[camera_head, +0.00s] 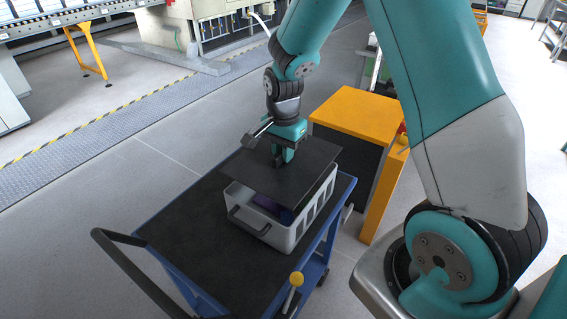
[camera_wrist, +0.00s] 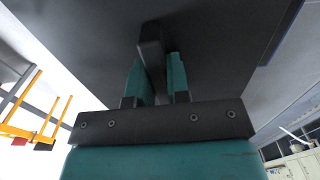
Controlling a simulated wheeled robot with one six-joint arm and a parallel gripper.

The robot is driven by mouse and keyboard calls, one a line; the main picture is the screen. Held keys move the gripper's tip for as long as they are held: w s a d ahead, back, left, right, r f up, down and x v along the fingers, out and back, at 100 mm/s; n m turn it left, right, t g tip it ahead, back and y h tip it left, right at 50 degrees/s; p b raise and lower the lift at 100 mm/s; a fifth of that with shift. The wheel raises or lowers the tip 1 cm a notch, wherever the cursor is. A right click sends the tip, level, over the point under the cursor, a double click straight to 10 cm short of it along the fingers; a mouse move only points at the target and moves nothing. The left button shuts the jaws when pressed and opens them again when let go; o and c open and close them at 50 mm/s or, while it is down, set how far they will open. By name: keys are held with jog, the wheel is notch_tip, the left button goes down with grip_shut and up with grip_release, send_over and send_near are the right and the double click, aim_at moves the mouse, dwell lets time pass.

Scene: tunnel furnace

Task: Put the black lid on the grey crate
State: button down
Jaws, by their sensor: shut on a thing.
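The black lid (camera_head: 263,177) is a flat dark plate, held by its middle in my gripper (camera_head: 281,160). In the wrist view the lid (camera_wrist: 215,45) fills the top, and the two teal fingers of my gripper (camera_wrist: 158,75) are closed on its dark handle (camera_wrist: 151,45). The grey crate (camera_head: 279,238) stands on the cart, with slotted sides and a dark handle at the front. The lid is over the back part of the crate. The front of the crate is uncovered and shows a dark blue thing (camera_head: 272,207) inside. Whether the lid touches the rim cannot be told.
The blue cart (camera_head: 190,230) has a black top, with free room left of the crate and a push handle (camera_head: 125,262) at left. A yellow-topped cabinet (camera_head: 358,110) stands close behind and right of the cart.

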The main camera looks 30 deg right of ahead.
aim_at(284, 168)
notch_tip(284, 168, down, 4)
jog(key=shift+f, duration=0.2)
jog(key=shift+f, duration=0.6)
jog(key=c, duration=1.1)
grip_release()
